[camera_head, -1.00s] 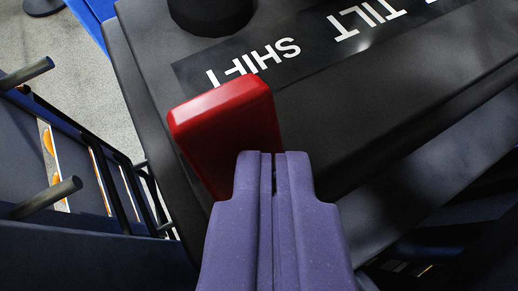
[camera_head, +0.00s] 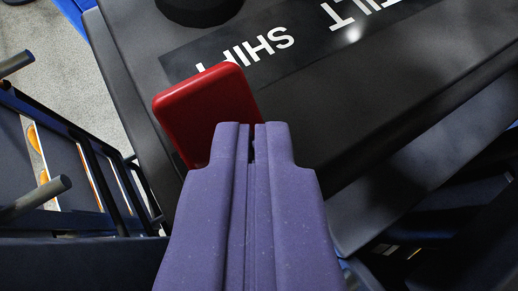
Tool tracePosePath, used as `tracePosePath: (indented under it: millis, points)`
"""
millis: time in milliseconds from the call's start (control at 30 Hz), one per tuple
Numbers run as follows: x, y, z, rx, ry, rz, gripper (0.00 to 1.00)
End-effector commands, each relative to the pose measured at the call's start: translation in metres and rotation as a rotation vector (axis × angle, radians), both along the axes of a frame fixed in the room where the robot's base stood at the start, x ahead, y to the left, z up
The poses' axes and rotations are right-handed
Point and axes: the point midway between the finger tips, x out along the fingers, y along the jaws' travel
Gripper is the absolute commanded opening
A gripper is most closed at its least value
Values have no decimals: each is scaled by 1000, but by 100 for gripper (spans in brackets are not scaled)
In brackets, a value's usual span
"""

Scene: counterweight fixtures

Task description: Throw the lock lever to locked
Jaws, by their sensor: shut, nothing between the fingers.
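A red block-shaped piece (camera_head: 205,108), which looks like the lock lever's handle, stands at the edge of a black panel (camera_head: 400,75). My purple gripper (camera_head: 253,128) is shut and empty, its fingertips over the lower right part of the red piece in the picture. I cannot tell whether they touch it. The lower end of the red piece is hidden behind my gripper. No mark for locked or unlocked shows.
A label strip (camera_head: 310,38) on the panel reads "SHIFT" and "TILT". A round black knob (camera_head: 198,8) stands at the top. Dark frames with protruding pegs (camera_head: 38,198) are at the left. Grey floor (camera_head: 45,75) shows at upper left.

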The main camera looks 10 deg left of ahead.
Motion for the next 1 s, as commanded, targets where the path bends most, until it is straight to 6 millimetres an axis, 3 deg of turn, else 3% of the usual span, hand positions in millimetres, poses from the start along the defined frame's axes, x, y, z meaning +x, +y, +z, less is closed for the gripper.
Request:
tracePosePath:
  millis: [533, 1000]
  points:
    - [1, 2, 0, 0, 0, 2, 0]
    - [-19, -17, 1, 0, 2, 0, 0]
